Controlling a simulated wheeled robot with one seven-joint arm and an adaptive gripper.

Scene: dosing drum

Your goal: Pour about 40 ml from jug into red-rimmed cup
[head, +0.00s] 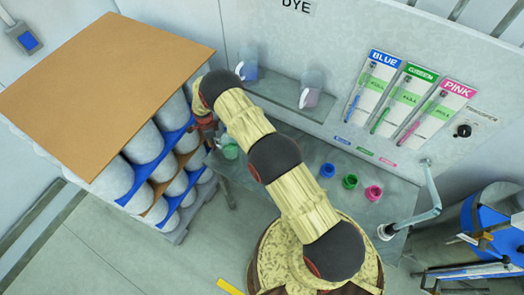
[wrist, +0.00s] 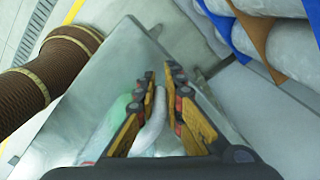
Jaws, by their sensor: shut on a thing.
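A pale, translucent jug with green liquid (head: 230,149) is at the left end of the grey bench, beside the drum stack. In the wrist view the jug's green body (wrist: 114,122) lies left of the fingers, and its pale handle (wrist: 152,122) is between them. My gripper (head: 212,138) is shut on that handle; its fingers also show in the wrist view (wrist: 162,78). My arm hides part of the bench. Whether the jug touches the bench is unclear. I cannot make out a red-rimmed cup in either view.
Blue (head: 327,170), green (head: 350,182) and pink (head: 373,192) pots stand on the bench right of my arm. A blue-tinted jug (head: 246,70) and a pink-tinted jug (head: 309,97) sit on the back shelf. Stacked drums (head: 145,142) stand close left of my gripper.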

